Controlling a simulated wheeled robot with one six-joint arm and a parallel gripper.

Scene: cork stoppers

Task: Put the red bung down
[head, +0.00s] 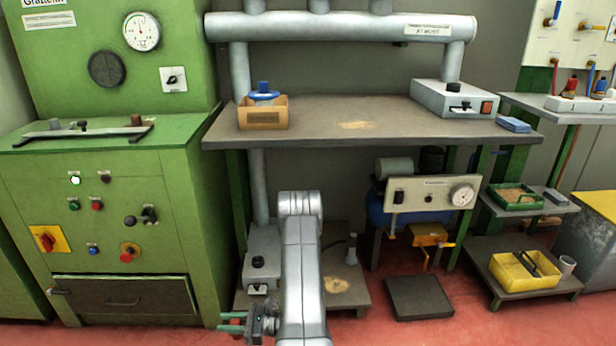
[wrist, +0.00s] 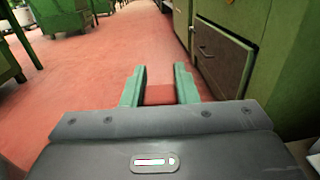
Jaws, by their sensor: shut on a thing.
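My gripper (head: 231,322) is low in front of the green cabinet, at the bottom of the head view. Its green fingers point left there. In the wrist view, my gripper (wrist: 160,82) is shut on the red bung (wrist: 160,95), which shows as a dull red piece between the two fingers. The bung is held in the air above the red floor, apart from any surface. Much of it is hidden by the fingers and the gripper body.
The green cabinet (head: 125,230) with a drawer stands left of my gripper. A workbench (head: 320,118) bears a cardboard box (head: 263,117) and a grey device (head: 455,100). A low platform (head: 350,298) lies behind my arm. Open red floor (wrist: 85,80) lies ahead in the wrist view.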

